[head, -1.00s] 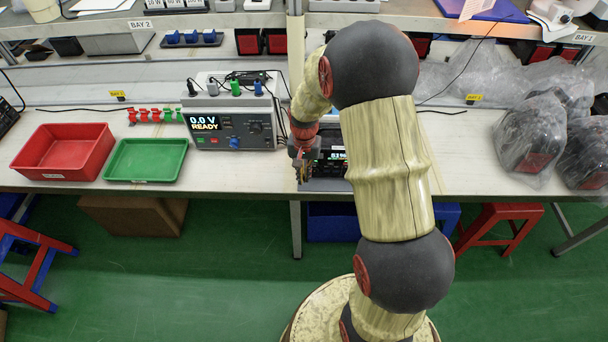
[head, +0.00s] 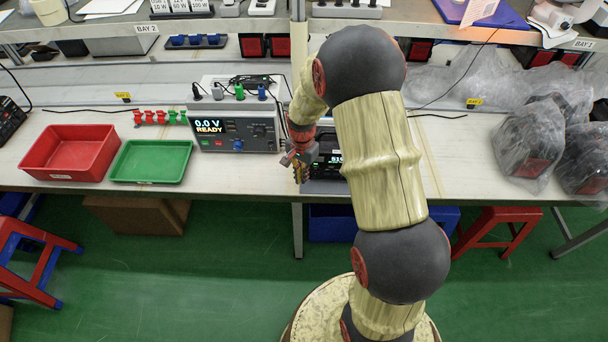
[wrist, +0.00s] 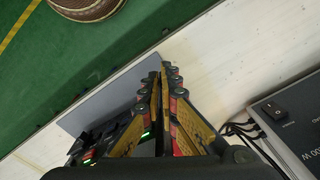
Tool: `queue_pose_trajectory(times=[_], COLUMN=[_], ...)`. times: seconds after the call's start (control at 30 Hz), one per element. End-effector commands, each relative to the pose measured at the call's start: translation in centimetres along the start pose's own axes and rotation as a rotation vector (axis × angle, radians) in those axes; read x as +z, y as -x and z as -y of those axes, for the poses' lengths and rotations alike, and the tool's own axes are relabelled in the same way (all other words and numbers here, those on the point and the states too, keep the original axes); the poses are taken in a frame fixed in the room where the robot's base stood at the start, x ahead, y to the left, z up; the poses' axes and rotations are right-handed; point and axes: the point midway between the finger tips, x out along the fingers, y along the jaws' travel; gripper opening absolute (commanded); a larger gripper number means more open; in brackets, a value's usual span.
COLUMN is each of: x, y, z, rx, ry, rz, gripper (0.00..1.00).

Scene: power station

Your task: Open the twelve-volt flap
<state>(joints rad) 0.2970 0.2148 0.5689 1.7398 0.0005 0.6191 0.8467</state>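The power station (head: 326,160) is a dark unit with a small lit display at the table's front edge, mostly hidden behind my arm in the head view. In the wrist view, a dark face with green lights (wrist: 88,155) shows at lower left, partly covered by my fingers. My gripper (head: 301,172) is at the left end of the unit, pointing down. In the wrist view my gripper (wrist: 161,72) has its two fingertips together with nothing visible between them. I cannot make out the twelve-volt flap, nor whether the fingers touch the unit.
A grey bench instrument (head: 236,125) reading 0.0 V READY stands just left of my gripper. A green tray (head: 150,178) and a red tray (head: 68,172) lie further left. Bagged dark items (head: 528,145) crowd the right. Cables (wrist: 245,130) run near the fingers.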

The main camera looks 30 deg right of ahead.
Motion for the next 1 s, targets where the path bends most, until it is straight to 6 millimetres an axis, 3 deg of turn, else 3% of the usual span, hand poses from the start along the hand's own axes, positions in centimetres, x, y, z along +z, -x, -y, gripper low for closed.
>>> queue_pose_trajectory(times=[0.3,0.83,1.0], x=[-0.28,-0.38,-0.36], y=[0.24,0.16,0.13], z=[0.63,0.73,0.71], rx=[-0.003,-0.004,-0.003], ry=[-0.140,-0.171,-0.171], rz=[-0.002,-0.003,-0.003], gripper=[0.00,0.00,0.11])
